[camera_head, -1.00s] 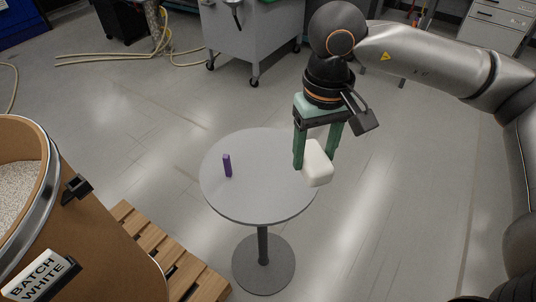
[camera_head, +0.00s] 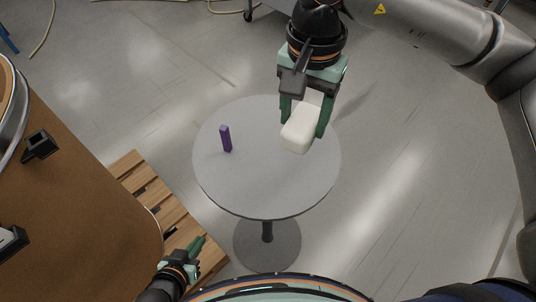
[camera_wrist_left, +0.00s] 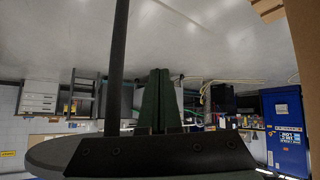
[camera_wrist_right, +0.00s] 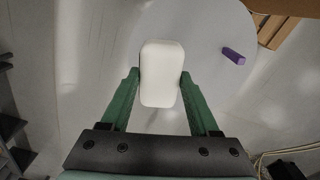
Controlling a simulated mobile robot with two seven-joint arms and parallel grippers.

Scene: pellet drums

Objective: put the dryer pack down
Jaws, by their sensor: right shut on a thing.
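The dryer pack is a white rounded block (camera_head: 298,134), held between the green fingers of my right gripper (camera_head: 303,112). It hangs over the right part of the round grey table (camera_head: 262,192); I cannot tell whether it touches the top. In the right wrist view the white pack (camera_wrist_right: 161,72) sits between both fingertips (camera_wrist_right: 160,82), with the table top beyond it. My left gripper (camera_head: 197,246) is low at the bottom left, beside the pallet, away from the table. In the left wrist view its green fingers (camera_wrist_left: 160,100) lie together with nothing between them.
A small purple block (camera_head: 226,139) stands on the left part of the table; it also shows in the right wrist view (camera_wrist_right: 234,56). The table's middle and front are clear.

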